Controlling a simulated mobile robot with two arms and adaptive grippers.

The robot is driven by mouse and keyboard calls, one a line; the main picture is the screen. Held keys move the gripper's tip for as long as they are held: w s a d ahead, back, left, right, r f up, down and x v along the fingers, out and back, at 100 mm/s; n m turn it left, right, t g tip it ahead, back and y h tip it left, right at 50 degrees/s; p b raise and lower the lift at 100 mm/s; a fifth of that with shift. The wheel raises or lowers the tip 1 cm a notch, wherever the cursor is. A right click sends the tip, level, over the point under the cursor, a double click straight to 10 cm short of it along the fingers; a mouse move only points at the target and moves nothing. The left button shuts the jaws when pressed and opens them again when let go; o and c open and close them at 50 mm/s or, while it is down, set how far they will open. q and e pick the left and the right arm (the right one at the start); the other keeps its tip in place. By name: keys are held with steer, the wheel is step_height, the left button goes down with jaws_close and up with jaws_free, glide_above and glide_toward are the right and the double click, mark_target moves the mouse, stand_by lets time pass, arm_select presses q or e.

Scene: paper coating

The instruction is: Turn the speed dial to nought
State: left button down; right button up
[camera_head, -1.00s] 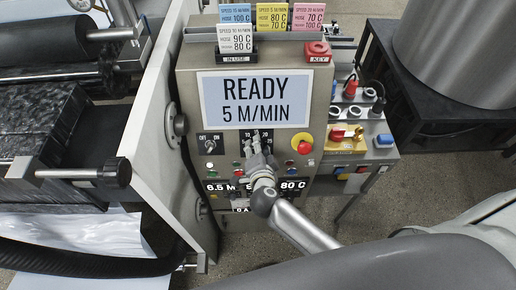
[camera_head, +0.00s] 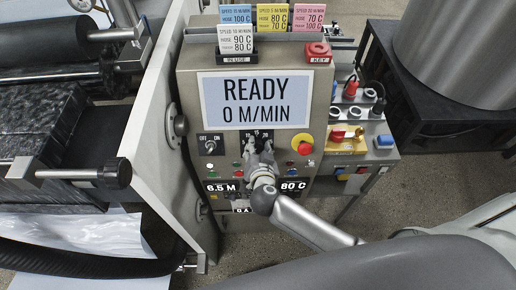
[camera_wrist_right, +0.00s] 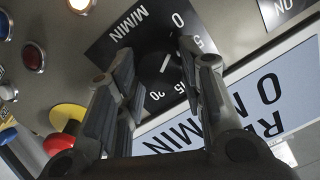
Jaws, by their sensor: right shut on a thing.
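The speed dial (camera_wrist_right: 160,70) is a black knob with a white pointer line on a black plate (camera_wrist_right: 112,48) marked M/MIN. In the right wrist view its pointer line leans toward the 0 mark. My right gripper (camera_head: 259,146) is shut on the dial, its two dark fingers (camera_wrist_right: 158,66) on either side of the knob. In the head view the fingers hide most of the dial. The display (camera_head: 253,99) above reads READY, 0 M/MIN. My left gripper is not in view.
A red and yellow stop button (camera_head: 303,144) sits right of the dial, and an OFF/ON switch (camera_head: 210,142) left of it. Small lamps and number readouts (camera_head: 292,186) lie below. Coloured cards (camera_head: 271,17) stand on top. A white machine side plate (camera_head: 158,130) borders the left.

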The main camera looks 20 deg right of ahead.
steer(key=shift+s+f, duration=0.1)
steer(key=o, duration=1)
steer(key=shift+o, duration=0.2)
steer(key=v, duration=1.2)
